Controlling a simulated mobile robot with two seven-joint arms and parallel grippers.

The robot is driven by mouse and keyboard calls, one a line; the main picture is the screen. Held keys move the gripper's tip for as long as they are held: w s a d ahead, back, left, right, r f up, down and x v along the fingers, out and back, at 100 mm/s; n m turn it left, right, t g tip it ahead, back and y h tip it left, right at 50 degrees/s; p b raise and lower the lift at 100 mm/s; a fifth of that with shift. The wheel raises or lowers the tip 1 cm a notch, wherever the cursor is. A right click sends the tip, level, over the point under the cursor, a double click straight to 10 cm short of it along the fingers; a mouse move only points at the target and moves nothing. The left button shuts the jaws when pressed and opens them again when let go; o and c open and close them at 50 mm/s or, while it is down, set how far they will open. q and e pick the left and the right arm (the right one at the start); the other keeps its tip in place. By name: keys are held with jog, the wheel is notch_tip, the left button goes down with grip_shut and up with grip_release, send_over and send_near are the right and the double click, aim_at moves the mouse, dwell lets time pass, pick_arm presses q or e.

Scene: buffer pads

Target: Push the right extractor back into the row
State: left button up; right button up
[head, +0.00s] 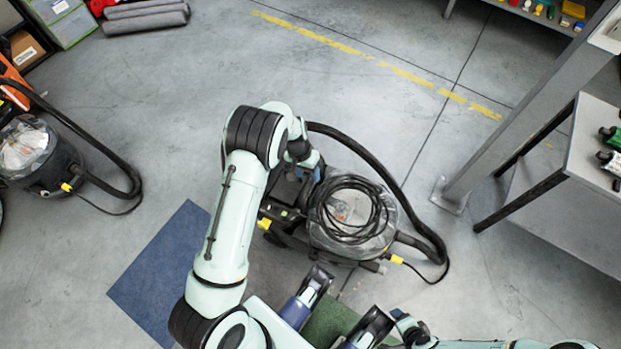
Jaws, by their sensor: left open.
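The right extractor (352,222) stands on the floor in the middle of the head view. It has a round grey, partly clear top with a coiled black cable on it, a thick black hose around its right side and yellow fittings. My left arm reaches up and bends over toward the extractor. My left gripper (304,174) is at the extractor's upper left edge, pointing down; it is open. Its fingertips are partly hidden, and I cannot tell whether they touch. My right gripper (408,327) is low in the view near the bottom edge, and its jaws are unclear.
Another extractor (38,158) with a black hose stands at the far left. A blue mat (160,268) and a green mat (327,323) lie on the floor. A grey post (510,125) and a bench (590,150) stand at the right. Open floor lies beyond the right extractor.

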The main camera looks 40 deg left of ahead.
aim_at(309, 179)
pick_arm(q)
jog(key=shift+w+d+f+b, duration=0.1)
jog(key=shift+d+f+b, duration=0.05)
jog(key=shift+f, duration=0.7)
jog(key=shift+w+d+f+b, duration=0.1)
jog(key=shift+d+f+b, duration=0.05)
jog(key=shift+f, duration=0.65)
jog(key=shift+s, duration=0.1)
grip_shut()
jog(key=shift+a, duration=0.15)
